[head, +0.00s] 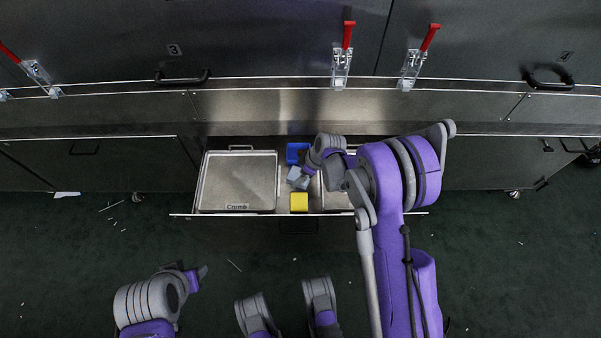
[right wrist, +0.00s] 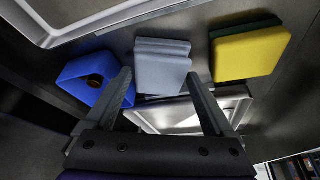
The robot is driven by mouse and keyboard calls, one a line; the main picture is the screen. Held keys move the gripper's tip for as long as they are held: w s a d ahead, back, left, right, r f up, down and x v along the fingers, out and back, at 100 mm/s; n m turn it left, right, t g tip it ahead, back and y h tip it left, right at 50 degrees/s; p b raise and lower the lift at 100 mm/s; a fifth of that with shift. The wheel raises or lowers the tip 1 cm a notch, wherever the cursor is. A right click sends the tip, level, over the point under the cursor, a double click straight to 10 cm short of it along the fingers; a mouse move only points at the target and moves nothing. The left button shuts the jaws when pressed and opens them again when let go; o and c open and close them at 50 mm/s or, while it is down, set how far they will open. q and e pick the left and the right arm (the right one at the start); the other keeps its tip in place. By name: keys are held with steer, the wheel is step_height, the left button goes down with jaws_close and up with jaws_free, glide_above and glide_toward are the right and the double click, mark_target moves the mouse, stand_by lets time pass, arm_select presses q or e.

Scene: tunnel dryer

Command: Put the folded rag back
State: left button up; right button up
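The folded rag, a grey-blue folded block, lies in the open drawer between a blue item and a yellow sponge. It shows in the head view (head: 296,176) and right wrist view (right wrist: 162,62). My right gripper (right wrist: 158,75) is open, its fingers apart and pointing at the rag; the rag appears just beyond the fingertips, and I cannot tell whether they touch it. In the head view my right gripper (head: 308,172) is over the drawer, partly hidden by its own arm. My left gripper (head: 200,272) is low at the left, away from the drawer; its fingers are unclear.
The drawer holds a lidded metal tray labelled Crumb (head: 237,206) at left and another tray (head: 335,202) at right, mostly hidden by my arm. The blue item (head: 296,152) has a dark round spot. The yellow sponge (head: 299,202) has a dark green layer.

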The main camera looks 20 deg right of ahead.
steer(key=shift+r, duration=0.2)
steer(key=p+v, duration=0.3)
steer(key=v, duration=0.9)
steer(key=s+a+r+m+h, duration=0.2)
steer(key=s+r+m, duration=0.2)
steer(key=s+r, duration=0.6)
steer(key=s+r+m+t+h, duration=0.1)
steer(key=s+m, duration=0.5)
steer(key=s, duration=0.9)
steer(key=shift+s+d+r+t+h, duration=0.3)
steer(key=shift+s+r+t, duration=0.1)
steer(key=shift+r, duration=0.45)
